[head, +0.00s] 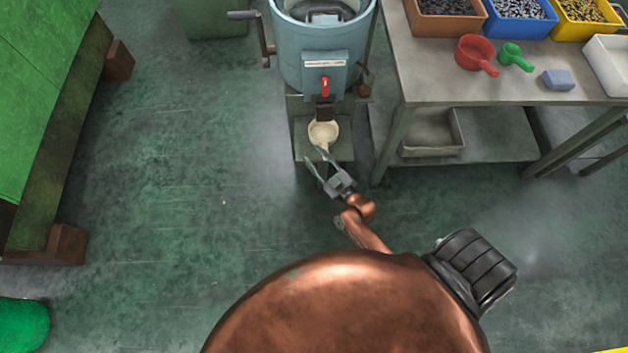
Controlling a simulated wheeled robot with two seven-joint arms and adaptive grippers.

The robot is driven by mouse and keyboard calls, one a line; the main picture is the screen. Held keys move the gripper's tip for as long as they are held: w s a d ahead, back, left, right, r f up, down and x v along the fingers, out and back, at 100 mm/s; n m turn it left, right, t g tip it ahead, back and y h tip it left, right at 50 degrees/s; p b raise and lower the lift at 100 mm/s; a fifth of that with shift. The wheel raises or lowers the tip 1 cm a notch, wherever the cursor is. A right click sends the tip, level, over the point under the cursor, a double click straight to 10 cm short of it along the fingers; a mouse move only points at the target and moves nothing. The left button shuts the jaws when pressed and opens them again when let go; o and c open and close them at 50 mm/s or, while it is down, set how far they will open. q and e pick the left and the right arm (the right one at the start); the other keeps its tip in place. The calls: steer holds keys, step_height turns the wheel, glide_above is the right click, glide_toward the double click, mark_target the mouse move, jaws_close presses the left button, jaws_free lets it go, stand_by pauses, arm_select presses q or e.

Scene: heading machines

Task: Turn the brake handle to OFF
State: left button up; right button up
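A blue drum-shaped machine (290,45) stands at the top centre. On its front box is a small red handle (325,87), roughly upright below a white label (325,63) too small to read. I cannot tell which setting it is at, nor be sure it is the brake handle. A grey crank (263,38) sticks out at the machine's left side. My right gripper (316,158) is below the red handle and apart from it. Its fingers are spread and look empty, their tips near a cream scoop or bowl. My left gripper is not in view.
The cream bowl (323,133) sits under the machine's spout. A grey workbench (420,84) at right holds parts bins, a red scoop (475,53), a green scoop (514,55) and a blue block (558,79). A green machine (45,90) stands at left. Floor between is clear.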

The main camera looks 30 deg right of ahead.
arm_select(q)
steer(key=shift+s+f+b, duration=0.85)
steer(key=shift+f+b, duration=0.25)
steer(key=shift+b, duration=0.05)
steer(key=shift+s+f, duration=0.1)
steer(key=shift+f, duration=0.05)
arm_select(e)
steer(key=s+a+f+g+y, duration=0.2)
steer(key=s+a+f+g, duration=0.1)
steer(key=s+f, duration=0.3)
steer(key=shift+s+a+f, duration=0.15)
steer(key=shift+a+f, duration=0.4)
steer(key=shift+f, duration=0.3)
